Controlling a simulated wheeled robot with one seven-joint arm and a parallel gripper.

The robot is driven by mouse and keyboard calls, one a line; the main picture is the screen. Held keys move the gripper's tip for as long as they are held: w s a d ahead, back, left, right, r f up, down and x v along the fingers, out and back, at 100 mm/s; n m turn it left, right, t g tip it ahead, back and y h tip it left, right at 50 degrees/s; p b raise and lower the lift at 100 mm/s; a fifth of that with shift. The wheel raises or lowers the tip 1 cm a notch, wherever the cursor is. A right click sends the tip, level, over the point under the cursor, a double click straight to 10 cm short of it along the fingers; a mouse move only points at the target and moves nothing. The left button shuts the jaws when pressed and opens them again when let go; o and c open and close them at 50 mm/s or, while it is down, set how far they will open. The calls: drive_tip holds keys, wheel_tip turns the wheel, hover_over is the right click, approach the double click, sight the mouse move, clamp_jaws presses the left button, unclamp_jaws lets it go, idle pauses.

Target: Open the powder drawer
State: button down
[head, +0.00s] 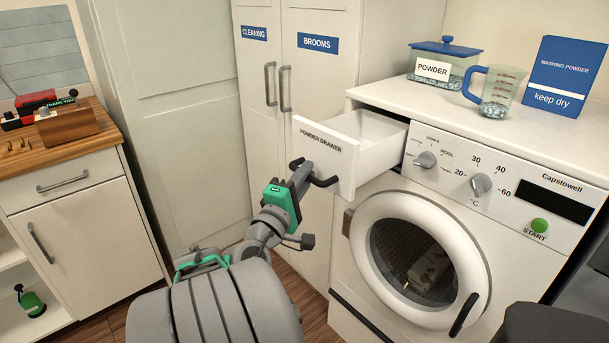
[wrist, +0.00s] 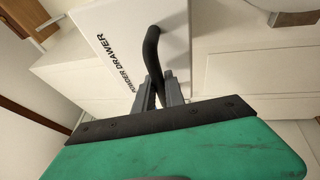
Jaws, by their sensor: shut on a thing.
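The white powder drawer (head: 362,142) sticks well out of the upper left of the washing machine (head: 540,178), and its open top shows the inside. Its front panel, lettered POWDER DRAWER, faces left toward my arm. My gripper (head: 304,171) is at the front panel, shut on the drawer's black handle. In the wrist view my gripper (wrist: 160,90) has its two grey fingers closed around the curved black handle (wrist: 153,48), and the drawer front (wrist: 115,55) is right behind it. The handle's part between the fingers is partly hidden.
On the machine's top stand a powder box (head: 446,62), a measuring jug (head: 500,92) and a blue washing powder carton (head: 566,76). The machine's round door (head: 420,260) is below the drawer. Tall cupboards (head: 297,110) stand behind, and a wooden-topped cabinet (head: 80,200) is at left.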

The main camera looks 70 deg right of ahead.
drive_tip(key=c, duration=1.4)
unclamp_jaws()
drive_tip(key=b+v, duration=0.3)
drive_tip(key=v, duration=0.4)
drive_tip(key=shift+a, duration=0.4)
